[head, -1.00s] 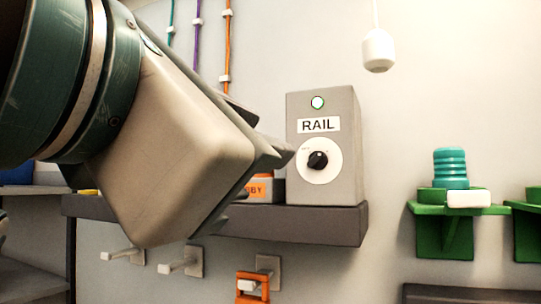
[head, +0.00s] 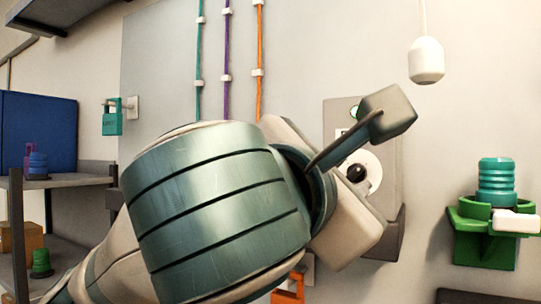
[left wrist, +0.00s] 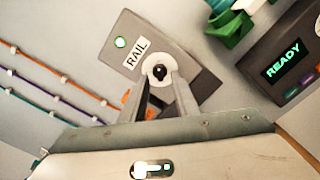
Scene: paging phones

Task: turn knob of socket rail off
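The socket rail box (head: 395,150) is a grey wall unit, partly hidden by my left arm in the head view. In the left wrist view the box (left wrist: 190,58) shows its RAIL label and a lit green lamp (left wrist: 120,42). Its black knob (head: 357,173) sits on a white round dial. My right gripper is out of view.
A green wall bracket (head: 483,232) holding a teal ribbed piece (head: 497,180) is at the right. A white pendant (head: 426,60) hangs above. A dark unit reading READY (left wrist: 290,65) shows in the left wrist view. Shelves (head: 70,181) stand at the left.

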